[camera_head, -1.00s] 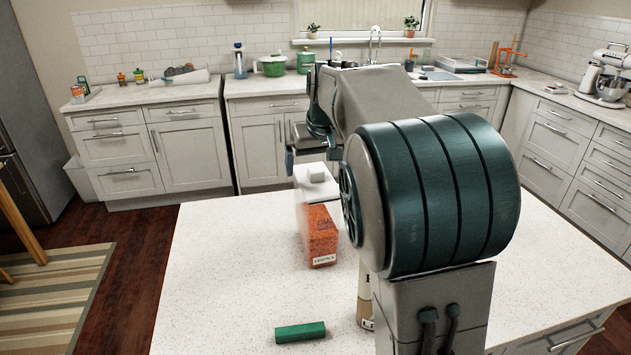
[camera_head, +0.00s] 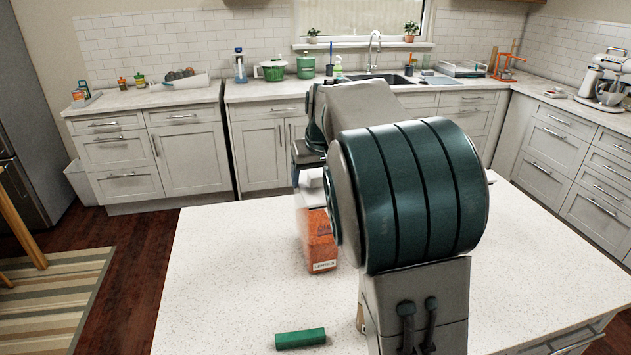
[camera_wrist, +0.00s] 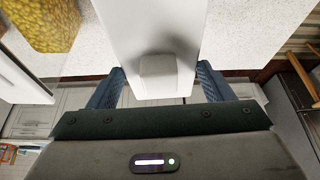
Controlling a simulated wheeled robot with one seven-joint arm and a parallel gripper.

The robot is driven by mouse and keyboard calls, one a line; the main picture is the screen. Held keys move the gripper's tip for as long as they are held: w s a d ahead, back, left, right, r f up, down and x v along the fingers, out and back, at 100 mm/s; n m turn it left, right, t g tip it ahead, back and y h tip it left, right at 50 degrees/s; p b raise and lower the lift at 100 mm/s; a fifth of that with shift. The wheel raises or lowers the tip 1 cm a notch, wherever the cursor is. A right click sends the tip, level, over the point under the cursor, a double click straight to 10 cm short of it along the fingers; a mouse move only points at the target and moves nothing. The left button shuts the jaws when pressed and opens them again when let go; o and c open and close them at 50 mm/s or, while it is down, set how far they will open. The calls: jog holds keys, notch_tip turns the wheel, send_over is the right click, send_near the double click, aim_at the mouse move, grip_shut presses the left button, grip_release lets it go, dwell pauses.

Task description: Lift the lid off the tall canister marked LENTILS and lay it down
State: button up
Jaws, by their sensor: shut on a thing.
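The canister marked LENTILS (camera_head: 321,247) stands on the white island, orange contents and a white label showing in the head view. Its right side is partly hidden by my arm. The white lid with a raised block-like knob (camera_head: 312,179) is above the orange contents. In the wrist view the lid (camera_wrist: 150,25) fills the top middle, its knob (camera_wrist: 158,75) between my two blue fingers. My gripper (camera_wrist: 160,70) is shut on the lid; the exact contact is unclear. Whether the lid is clear of the canister rim cannot be told.
A green block (camera_head: 300,338) lies on the island's front part. A container with yellow contents (camera_wrist: 45,22) shows at upper left in the wrist view. Another object behind my arm is mostly hidden. The island's left side (camera_head: 220,260) is bare.

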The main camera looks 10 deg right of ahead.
jog(key=r, duration=0.4)
jog(key=shift+d+r, duration=0.15)
jog(key=shift+d, duration=0.1)
jog(key=s+d+r+p, duration=0.2)
jog(key=s+d+r, duration=0.4)
jog(key=d+r, duration=0.3)
jog(key=shift+d+r, duration=0.25)
jog(key=shift+r, duration=0.3)
